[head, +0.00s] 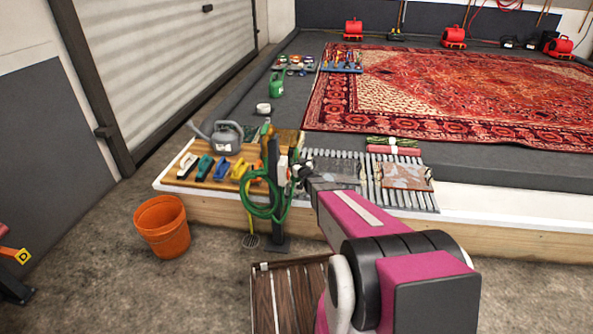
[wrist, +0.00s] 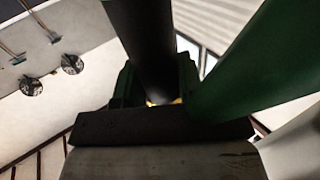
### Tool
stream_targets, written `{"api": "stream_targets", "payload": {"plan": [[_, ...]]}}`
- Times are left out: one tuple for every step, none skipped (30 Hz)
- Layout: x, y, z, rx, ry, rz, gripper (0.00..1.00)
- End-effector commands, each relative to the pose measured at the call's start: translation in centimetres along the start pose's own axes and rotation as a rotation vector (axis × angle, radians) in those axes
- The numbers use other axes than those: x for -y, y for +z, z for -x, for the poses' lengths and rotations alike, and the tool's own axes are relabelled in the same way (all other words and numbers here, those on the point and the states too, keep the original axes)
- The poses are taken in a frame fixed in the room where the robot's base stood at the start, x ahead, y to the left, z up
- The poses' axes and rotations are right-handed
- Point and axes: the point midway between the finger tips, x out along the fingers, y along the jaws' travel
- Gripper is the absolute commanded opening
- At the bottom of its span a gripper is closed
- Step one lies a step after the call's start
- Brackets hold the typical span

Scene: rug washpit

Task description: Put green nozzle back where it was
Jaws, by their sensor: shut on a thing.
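My gripper (head: 297,174) is beside the dark upright post (head: 274,185) at the front edge of the platform. A coiled green hose (head: 262,209) hangs at this post. In the wrist view, my gripper (wrist: 160,108) is shut on a dark green piece (wrist: 188,80), which looks like the green nozzle. A thick black cylinder (wrist: 145,45) rises in the middle of that view, and a broad green bar (wrist: 242,62) crosses close on the right. The nozzle's full shape is hidden, and I cannot make it out apart from the hose and post in the head view.
A wooden board with colored hand tools (head: 220,168) and a grey watering can (head: 226,136) lie left of the post. A slatted grey rack (head: 365,180) is to the right. An orange bucket (head: 162,226) stands on the floor. A red rug (head: 440,90) lies behind.

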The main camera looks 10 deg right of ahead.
Motion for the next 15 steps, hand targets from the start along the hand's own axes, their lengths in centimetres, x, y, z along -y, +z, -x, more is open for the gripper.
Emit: {"api": "stream_targets", "payload": {"plan": [[0.0,0.2,0.0,-0.001,0.000,0.000,0.08],[0.0,0.3,0.0,-0.001,0.000,0.000,0.08],[0.0,0.5,0.0,-0.001,0.000,0.000,0.08],[0.0,0.8,-0.1,-0.001,0.000,0.000,0.08],[0.0,1.1,-0.1,-0.001,0.000,0.001,0.08],[0.0,1.6,-0.1,0.000,0.000,0.001,0.08],[0.0,2.0,-0.1,-0.001,0.000,0.001,0.08],[0.0,2.5,-0.1,-0.001,-0.001,0.000,0.08],[0.0,3.2,-0.2,0.000,-0.001,0.000,0.08],[0.0,3.7,-0.1,0.000,-0.001,0.000,0.08],[0.0,4.0,-0.1,0.000,0.000,0.000,0.08],[0.0,4.4,-0.1,-0.001,0.000,0.000,0.08],[0.0,4.5,-0.1,-0.001,0.000,0.000,0.08],[0.0,4.6,-0.1,-0.001,0.000,0.001,0.08],[0.0,4.6,-0.1,-0.002,0.000,0.001,0.08]]}}
